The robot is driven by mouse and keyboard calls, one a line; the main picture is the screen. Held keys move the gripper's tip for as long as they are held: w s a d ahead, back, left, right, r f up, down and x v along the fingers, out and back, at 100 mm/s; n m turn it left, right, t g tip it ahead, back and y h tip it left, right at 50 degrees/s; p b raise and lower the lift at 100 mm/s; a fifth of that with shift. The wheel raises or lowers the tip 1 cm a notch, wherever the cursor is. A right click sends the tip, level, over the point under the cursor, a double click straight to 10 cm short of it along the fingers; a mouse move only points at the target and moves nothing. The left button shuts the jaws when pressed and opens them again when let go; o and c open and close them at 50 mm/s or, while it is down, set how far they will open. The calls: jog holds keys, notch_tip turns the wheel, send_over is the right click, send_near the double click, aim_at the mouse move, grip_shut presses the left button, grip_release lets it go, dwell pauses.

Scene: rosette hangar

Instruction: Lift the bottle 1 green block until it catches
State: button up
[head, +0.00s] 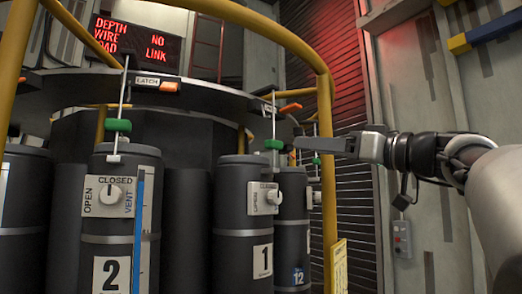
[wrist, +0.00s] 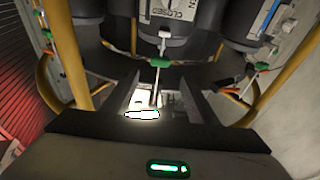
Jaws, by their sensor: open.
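Bottle 1 (head: 243,205) is dark, with a "1" label and a white dial. Its green block (head: 274,144) sits on a thin upright rod just above the bottle's top, below the grey ring. My gripper (head: 296,145) comes in level from the right, its fingertips close to the block's right side; a small gap seems to remain, though depth is hard to judge. In the wrist view, which looks upside down, what appears to be the same green block (wrist: 159,62) lies straight ahead of my open gripper (wrist: 157,88), beyond the fingertips. Nothing is held.
Bottle 2 (head: 115,215) stands left with its own green block (head: 118,125). Bottle 12 (head: 293,240) is behind at right. The grey ring (head: 205,92) carries orange latches (head: 168,87). A yellow rail (head: 328,160) curves close to my gripper.

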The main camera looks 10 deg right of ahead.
aim_at(278, 144)
jog(key=shift+p+x, duration=4.45)
jog(key=shift+x, duration=1.05)
jog(key=shift+f+b, duration=0.15)
jog(key=shift+b, duration=0.15)
jog(key=shift+a+b, duration=0.1)
jog(key=shift+b, duration=0.4)
